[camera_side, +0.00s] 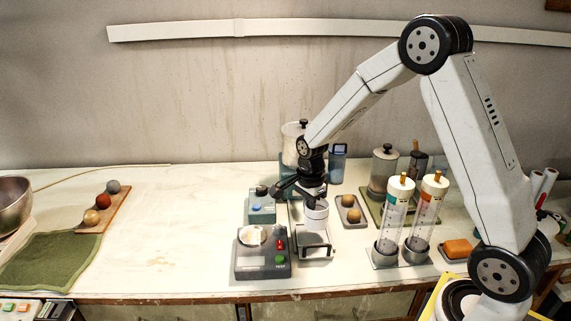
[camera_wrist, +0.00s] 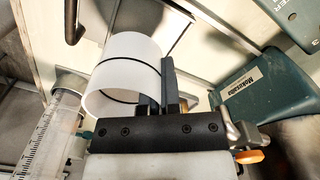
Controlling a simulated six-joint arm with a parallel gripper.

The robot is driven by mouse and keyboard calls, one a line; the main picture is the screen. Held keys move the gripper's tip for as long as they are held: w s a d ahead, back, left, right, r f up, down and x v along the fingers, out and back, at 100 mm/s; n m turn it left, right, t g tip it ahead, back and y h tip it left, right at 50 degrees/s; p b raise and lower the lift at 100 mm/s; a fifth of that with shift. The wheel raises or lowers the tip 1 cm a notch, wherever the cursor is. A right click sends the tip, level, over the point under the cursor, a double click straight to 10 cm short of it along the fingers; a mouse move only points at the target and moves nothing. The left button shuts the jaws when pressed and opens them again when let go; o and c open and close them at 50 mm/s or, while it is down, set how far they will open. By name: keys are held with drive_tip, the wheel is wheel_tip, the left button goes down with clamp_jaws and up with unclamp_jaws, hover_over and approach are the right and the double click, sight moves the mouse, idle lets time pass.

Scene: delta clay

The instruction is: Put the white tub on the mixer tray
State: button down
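The white tub (camera_side: 316,216) hangs from my gripper (camera_side: 311,195), upright in the side view, just over a small dark-framed tray (camera_side: 318,252) that appears to be the mixer tray. A gap between tub and tray is hard to judge. In the wrist view the white tub (camera_wrist: 112,84) is a pale cylinder with a dark line around it. My gripper (camera_wrist: 158,92) has its two dark fingers close together at the tub's wall, apparently pinching it. The tub's far side and its inside are mostly hidden.
A grey box (camera_side: 263,262) with red and green buttons stands left of the tray. A small dish (camera_side: 352,222) with brown balls and two syringe-like cylinders (camera_side: 391,222) (camera_side: 424,222) stand to the right. A teal machine (camera_wrist: 262,92) shows in the wrist view. The table's left-middle is clear.

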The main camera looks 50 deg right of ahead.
sight(305, 229)
drive_tip(key=shift+w+f, duration=0.25)
drive_tip(key=shift+f, duration=0.05)
drive_tip(key=shift+w+d+f, duration=0.1)
drive_tip(key=shift+w+f, duration=0.15)
drive_tip(key=shift+f, duration=1.6)
drive_tip(key=shift+f, duration=0.15)
drive_tip(key=c, duration=0.8)
unclamp_jaws()
